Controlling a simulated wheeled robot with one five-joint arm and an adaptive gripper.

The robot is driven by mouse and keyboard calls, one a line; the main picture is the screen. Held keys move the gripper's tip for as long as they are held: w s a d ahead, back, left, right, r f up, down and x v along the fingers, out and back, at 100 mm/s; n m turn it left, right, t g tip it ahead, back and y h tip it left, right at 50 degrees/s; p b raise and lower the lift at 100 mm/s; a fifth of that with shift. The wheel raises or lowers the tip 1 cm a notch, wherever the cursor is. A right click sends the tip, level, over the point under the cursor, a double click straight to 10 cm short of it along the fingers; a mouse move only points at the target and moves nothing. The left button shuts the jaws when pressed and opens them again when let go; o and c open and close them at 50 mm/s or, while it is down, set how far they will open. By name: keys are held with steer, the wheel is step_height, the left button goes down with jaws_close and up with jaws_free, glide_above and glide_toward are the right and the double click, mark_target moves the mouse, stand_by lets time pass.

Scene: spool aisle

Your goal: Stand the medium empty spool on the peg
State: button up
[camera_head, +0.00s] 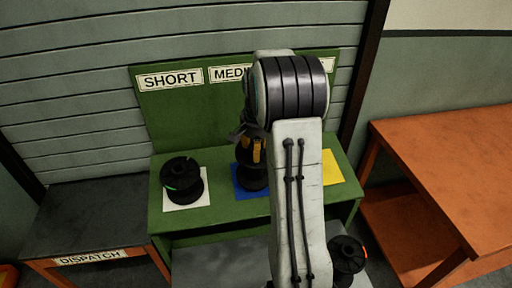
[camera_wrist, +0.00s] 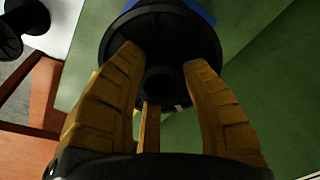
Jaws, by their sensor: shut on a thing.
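My gripper (camera_head: 250,150) has its yellow fingers shut on a black spool (camera_head: 253,180) at the blue square (camera_head: 238,188) of the green bench, below the sign that begins "MEDI". The spool looks upright; I cannot tell whether it rests on the square or is slightly raised. In the wrist view my gripper (camera_wrist: 162,58) has its fingers on both sides of this spool (camera_wrist: 195,30), whose round flange lies beyond them. My arm hides part of the bench. I cannot make out a peg in either view.
A black spool (camera_head: 181,178) stands on a white square (camera_head: 200,199) under the "SHORT" sign. A yellow square (camera_head: 331,168) at right looks bare. Another dark spool (camera_head: 347,254) is near, right of my arm. A dispatch table (camera_head: 85,215) stands left, an orange table (camera_head: 440,150) right.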

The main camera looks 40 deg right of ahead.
steer(key=shift+w+f+b, duration=0.2)
steer(key=shift+f+b, duration=0.45)
steer(key=shift+f, duration=0.35)
steer(key=o, duration=1.2)
steer(key=shift+o, duration=0.2)
steer(key=r, duration=0.4)
steer(key=s+r, duration=0.1)
steer(key=r, duration=0.3)
steer(key=s+a+r, duration=0.1)
steer(key=r, duration=0.3)
steer(key=shift+f, duration=0.1)
